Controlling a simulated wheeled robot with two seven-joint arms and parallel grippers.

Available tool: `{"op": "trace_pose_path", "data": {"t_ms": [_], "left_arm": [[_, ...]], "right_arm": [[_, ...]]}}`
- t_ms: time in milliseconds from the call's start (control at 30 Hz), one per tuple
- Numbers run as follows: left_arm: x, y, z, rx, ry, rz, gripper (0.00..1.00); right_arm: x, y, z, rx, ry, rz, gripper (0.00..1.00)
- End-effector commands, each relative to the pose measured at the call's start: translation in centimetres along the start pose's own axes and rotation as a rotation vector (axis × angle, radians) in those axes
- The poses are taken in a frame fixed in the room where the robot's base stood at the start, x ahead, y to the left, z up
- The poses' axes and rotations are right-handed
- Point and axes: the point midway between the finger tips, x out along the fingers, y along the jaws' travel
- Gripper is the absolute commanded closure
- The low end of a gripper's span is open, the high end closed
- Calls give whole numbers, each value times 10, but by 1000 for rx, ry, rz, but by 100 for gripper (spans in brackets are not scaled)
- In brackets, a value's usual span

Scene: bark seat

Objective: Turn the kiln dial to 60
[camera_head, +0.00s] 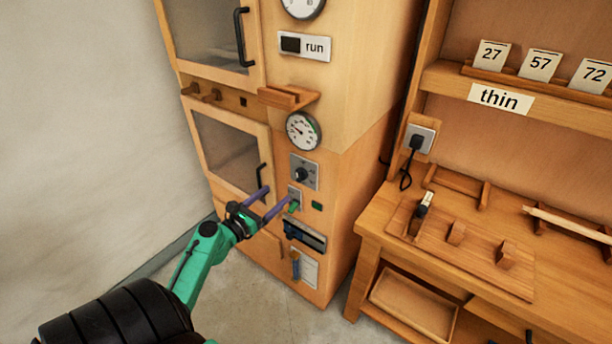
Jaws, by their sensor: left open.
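The kiln (345,190) is a tall wooden cabinet with two windowed doors. Its dial (302,174) is a black knob on a grey square plate, below a round white gauge (302,131). The dial's scale marks are too small to read. My left gripper (279,193) has two purple fingers, apart and empty, pointing at the kiln front. It is below and left of the dial, near a small plate with a green lever (294,206). I cannot tell whether a finger touches that plate. My right gripper is out of view.
A wooden ledge (289,97) juts out above the gauge, and black door handles (261,175) stick out left of the dial. A card slot (305,235) is below. A wooden workbench (375,225) with number cards (540,65) above stands at right.

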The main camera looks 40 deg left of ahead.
Motion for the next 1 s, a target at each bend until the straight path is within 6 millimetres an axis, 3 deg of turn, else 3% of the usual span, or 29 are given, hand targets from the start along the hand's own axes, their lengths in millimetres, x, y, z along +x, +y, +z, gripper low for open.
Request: {"op": "trace_pose_path", "data": {"t_ms": [200,400,733,767,967,1000], "left_arm": [[62,0,2,1,-2,1,17],[102,0,0,1,-1,0,17],[112,0,-1,3,2,0,17],[112,0,-1,3,2,0,21],[111,0,-1,3,2,0,97],[111,0,-1,3,2,0,100]], "right_arm": [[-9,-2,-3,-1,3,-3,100],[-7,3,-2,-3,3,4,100],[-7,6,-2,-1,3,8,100],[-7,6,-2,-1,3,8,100],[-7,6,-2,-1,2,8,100],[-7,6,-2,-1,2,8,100]]}}
